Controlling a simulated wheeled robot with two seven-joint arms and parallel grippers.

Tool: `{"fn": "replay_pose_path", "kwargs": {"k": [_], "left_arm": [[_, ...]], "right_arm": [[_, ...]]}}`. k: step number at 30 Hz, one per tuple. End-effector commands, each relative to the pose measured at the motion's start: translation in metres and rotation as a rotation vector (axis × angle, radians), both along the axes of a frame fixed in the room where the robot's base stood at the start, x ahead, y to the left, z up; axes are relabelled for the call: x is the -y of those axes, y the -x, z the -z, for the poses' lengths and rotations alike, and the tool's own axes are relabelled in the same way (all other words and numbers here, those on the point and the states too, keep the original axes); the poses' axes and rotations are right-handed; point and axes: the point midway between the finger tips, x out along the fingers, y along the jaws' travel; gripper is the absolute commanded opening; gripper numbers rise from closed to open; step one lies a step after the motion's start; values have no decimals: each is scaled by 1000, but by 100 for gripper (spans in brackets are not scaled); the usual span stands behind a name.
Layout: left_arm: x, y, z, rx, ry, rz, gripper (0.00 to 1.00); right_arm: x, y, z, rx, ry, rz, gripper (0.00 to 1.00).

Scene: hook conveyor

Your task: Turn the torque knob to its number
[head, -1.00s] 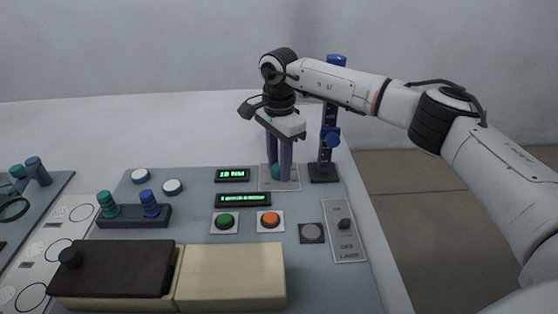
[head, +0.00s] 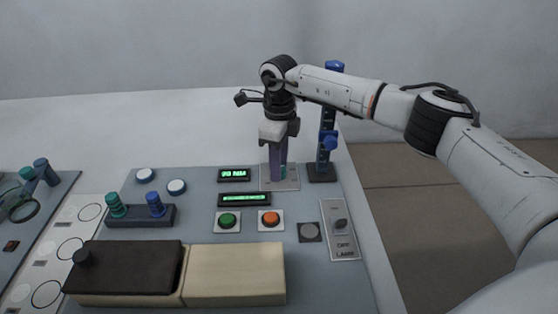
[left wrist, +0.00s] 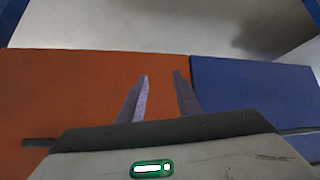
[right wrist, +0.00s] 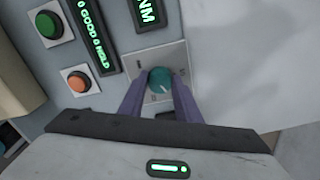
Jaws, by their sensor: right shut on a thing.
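The torque knob (right wrist: 160,80) is teal and round with a pale pointer line, on a grey plate (right wrist: 176,57) with small marks. In the right wrist view its pointer line slants toward the bottom right. My right gripper (head: 277,178) is shut on the knob from above, and its purple fingers also show in the right wrist view (right wrist: 160,95). In the head view the fingers hide most of the knob. A small green display (head: 234,175) reads a number and "NM"; the digits are too small to be sure. My left gripper (left wrist: 160,80) is open and empty.
A blue post stand (head: 322,172) is close right of the knob plate. A longer display (head: 244,199), green button (head: 227,220), orange button (head: 270,219) and lamp switch (head: 340,224) lie nearer. A dark-and-cream box (head: 237,272) fills the front.

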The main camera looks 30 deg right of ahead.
Motion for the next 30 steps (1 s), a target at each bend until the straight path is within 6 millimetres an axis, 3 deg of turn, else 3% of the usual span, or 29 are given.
{"fn": "replay_pose_path", "kwargs": {"k": [18,30], "left_arm": [[-2,-1,-23,6,0,-4,31],[-2,-2,-33,6,0,-3,31]], "right_arm": [[0,0,-3,1,1,579,8],[1,0,-2,1,1,851,8]]}}
